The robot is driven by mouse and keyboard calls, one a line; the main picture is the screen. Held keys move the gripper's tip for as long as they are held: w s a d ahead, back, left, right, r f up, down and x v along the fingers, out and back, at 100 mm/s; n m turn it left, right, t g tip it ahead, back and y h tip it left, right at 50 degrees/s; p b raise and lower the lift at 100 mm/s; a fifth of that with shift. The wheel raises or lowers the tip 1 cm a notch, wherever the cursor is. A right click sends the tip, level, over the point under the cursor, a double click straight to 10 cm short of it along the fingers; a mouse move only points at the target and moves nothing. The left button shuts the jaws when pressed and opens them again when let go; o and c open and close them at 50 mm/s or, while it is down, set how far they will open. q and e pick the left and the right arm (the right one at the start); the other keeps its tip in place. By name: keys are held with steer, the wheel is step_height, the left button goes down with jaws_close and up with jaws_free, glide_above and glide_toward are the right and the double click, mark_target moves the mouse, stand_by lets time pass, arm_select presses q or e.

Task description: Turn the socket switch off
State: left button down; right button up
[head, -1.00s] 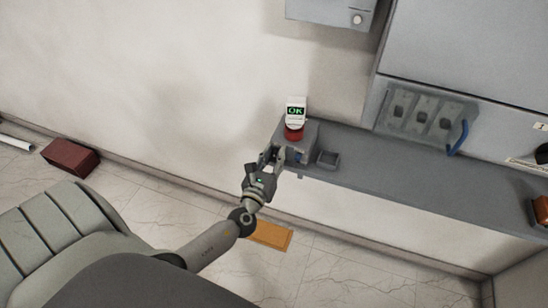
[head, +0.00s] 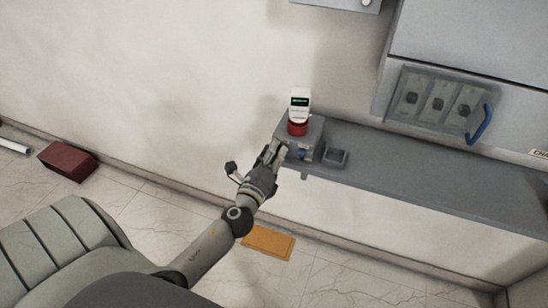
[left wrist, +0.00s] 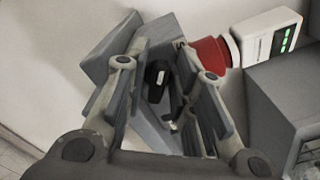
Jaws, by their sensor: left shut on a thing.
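A grey socket box (head: 312,132) stands at the left end of the grey shelf. A red plug (head: 298,129) with a white tester (head: 300,104) sits on top of it; the tester's dark screen shows a small line of green. My left gripper (head: 277,150) is at the box's left side. In the left wrist view, its fingers (left wrist: 165,80) are on both sides of the dark socket switch (left wrist: 156,76) and shut on it. The fingers partly hide the switch, so its exact position is unclear. My right gripper is in neither view.
A small grey open box (head: 335,158) is right of the socket box on the shelf (head: 420,181). A panel (head: 438,103) with several switches and a blue handle (head: 482,125) is at right. A red-brown box (head: 67,161) and an orange board (head: 268,242) lie on the floor.

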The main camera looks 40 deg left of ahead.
arm_select(q)
steer(key=shift+a+f+n+b, duration=0.1)
steer(key=shift+n+b, duration=0.2)
steer(key=shift+n, duration=0.9)
steer(key=shift+d+f+n+b, duration=0.15)
steer(key=shift+n+b, duration=0.1)
steer(key=shift+n, duration=0.95)
steer(key=shift+a+f+n+b, duration=0.15)
steer(key=shift+n+b, duration=0.15)
steer(key=shift+n, duration=0.9)
steer(key=c, duration=1.5)
jaws_free()
steer(key=shift+s, duration=0.1)
steer(key=v, duration=0.7)
steer(key=shift+s+r, duration=0.1)
steer(key=shift+s, duration=0.1)
